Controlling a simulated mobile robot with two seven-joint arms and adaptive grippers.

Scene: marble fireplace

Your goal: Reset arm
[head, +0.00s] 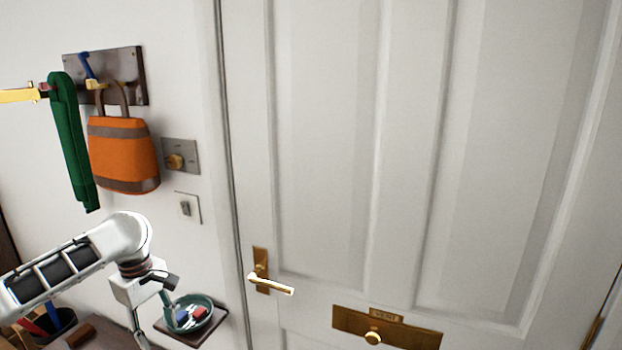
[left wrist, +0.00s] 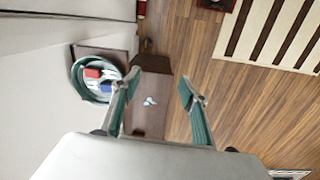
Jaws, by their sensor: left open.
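My left arm comes in from the lower left of the head view, bent downward at a white joint. My left gripper (head: 153,322) points down at the lower left, in front of the wall and partly cut off by the bottom edge. In the left wrist view its two green-grey fingers (left wrist: 158,88) are spread wide with nothing between them. My right gripper is in neither view.
A teal bowl (head: 207,323) with red and blue items sits on a small wall shelf (head: 221,312), close right of the gripper. A white door (head: 330,130) with a brass handle (head: 270,286) fills the right. An orange bag (head: 122,160) and green cloth (head: 72,140) hang upper left.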

